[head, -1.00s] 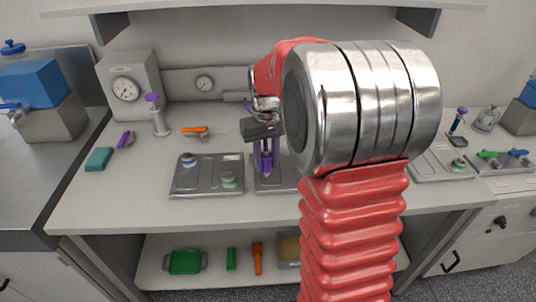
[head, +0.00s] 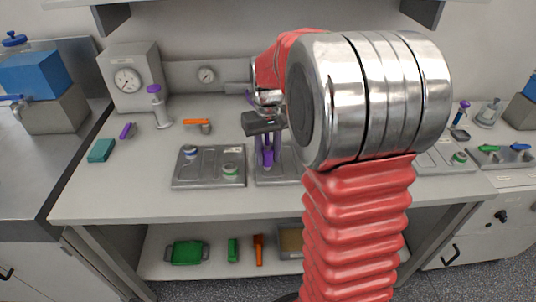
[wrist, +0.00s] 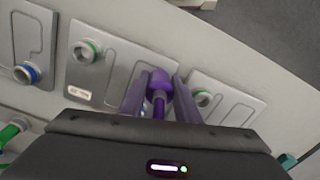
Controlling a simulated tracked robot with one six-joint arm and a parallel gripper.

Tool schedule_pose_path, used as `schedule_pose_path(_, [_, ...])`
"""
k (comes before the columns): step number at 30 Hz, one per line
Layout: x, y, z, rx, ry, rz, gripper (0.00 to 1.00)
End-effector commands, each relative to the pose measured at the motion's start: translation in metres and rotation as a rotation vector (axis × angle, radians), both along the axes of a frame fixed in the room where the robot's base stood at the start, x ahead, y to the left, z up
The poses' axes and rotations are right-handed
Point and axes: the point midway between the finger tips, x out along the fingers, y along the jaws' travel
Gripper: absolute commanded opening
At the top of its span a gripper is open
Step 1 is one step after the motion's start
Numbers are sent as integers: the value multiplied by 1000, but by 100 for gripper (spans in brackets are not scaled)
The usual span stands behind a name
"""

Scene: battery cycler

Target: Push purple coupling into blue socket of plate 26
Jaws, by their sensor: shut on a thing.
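My gripper (wrist: 160,98) is shut on the purple coupling (wrist: 158,84), which shows between its two fingers in the wrist view. In the head view my gripper (head: 266,152) is over a grey plate (head: 268,177), right of another plate. In the wrist view this middle plate (wrist: 122,68) has a green-ringed socket (wrist: 88,50) and a small label too blurred to read. I cannot tell whether the coupling's lower end touches the plate.
The bench front (head: 130,210) is clear.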

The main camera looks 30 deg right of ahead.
Motion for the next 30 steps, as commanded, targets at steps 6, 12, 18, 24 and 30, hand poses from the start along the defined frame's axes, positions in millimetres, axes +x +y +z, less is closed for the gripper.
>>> schedule_pose_path(6, [0,0,0,0,-1,1,0])
schedule_pose_path(12, [1,0,5,0,-2,1,0])
schedule_pose_path(18, [1,1,13,0,-1,2,0])
schedule_pose_path(24, [1,1,19,0,-2,2,0])
schedule_pose_path(30, [1,1,27,0,-1,2,0])
